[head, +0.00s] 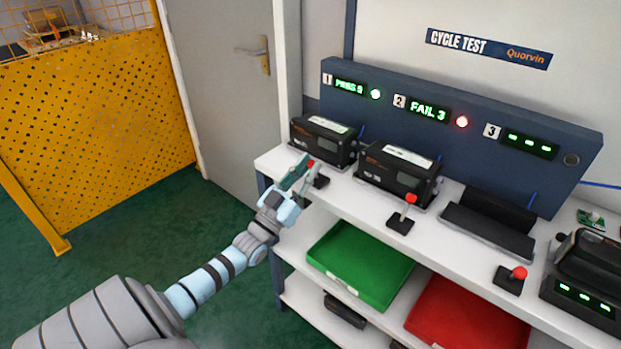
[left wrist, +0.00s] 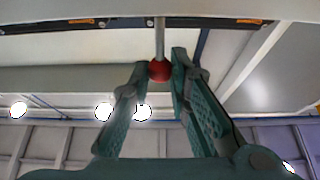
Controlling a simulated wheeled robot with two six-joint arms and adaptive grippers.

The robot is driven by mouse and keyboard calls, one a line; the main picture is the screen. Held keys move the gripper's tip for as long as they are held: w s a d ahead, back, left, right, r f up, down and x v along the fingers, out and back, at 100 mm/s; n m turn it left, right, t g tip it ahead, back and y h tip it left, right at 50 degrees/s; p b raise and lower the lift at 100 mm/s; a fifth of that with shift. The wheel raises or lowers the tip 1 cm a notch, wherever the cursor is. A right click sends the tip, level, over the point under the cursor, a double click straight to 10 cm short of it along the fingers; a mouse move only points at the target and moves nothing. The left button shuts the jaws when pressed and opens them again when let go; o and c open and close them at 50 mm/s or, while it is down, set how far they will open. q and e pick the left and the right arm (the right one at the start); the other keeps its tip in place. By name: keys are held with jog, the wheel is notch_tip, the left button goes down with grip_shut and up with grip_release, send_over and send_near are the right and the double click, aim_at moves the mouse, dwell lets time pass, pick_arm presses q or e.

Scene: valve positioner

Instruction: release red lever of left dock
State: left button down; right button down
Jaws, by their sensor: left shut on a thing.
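The left dock, marked 1, holds a black positioner (head: 323,143). Its lever has a red knob (head: 311,163) and stands in front of the positioner, at the left end of the bench. My left gripper (head: 298,178) is at this lever, its teal fingers partly hiding it. In the left wrist view the red knob (left wrist: 159,71) sits between the two fingertips on a thin metal rod (left wrist: 159,38), and the gripper is shut on it. Dock 1's display (head: 350,88) is lit green, and its lamp (head: 375,94) is pale green-white. My right gripper is not in view.
Dock 2 holds another positioner (head: 398,175) with its own red lever (head: 409,203); its display reads FAIL 3. Dock 3's cradle (head: 489,229) is empty, with a red lever (head: 517,275) in front. Green (head: 362,261) and red (head: 465,318) trays lie on the shelf below.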

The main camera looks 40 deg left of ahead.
pick_arm(q)
jog(key=shift+s+f+t+b, duration=0.35)
jog(key=shift+t+b, duration=0.35)
jog(key=shift+b, duration=0.35)
jog(key=c, duration=1.5)
grip_release()
jog(key=shift+r, duration=0.1)
jog(key=v, duration=1.2)
